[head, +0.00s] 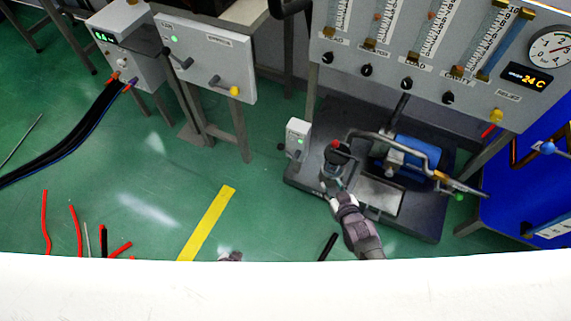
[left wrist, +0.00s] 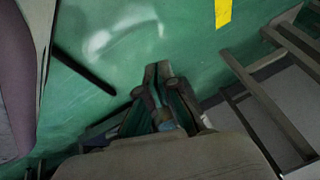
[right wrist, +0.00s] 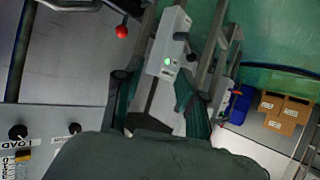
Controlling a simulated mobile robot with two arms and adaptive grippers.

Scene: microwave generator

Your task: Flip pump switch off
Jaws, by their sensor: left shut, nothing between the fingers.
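The pump switch is a small pale box (head: 297,138) with a green light, standing at the left edge of the pump's dark base. It also shows in the right wrist view (right wrist: 170,45), with its green light lit and a short dark lever on its side. My right gripper (head: 333,168) is just right of and below the box in the head view. Its fingers (right wrist: 156,92) are spread, with the box ahead and nothing held between them. My left gripper (left wrist: 160,78) is shut and empty over the green floor, mostly hidden in the head view.
A blue pump motor (head: 413,155) and curved pipe sit on the dark base (head: 430,222). A red ball knob (head: 336,144) is close to my right gripper. A flowmeter panel (head: 385,55) overhangs behind.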

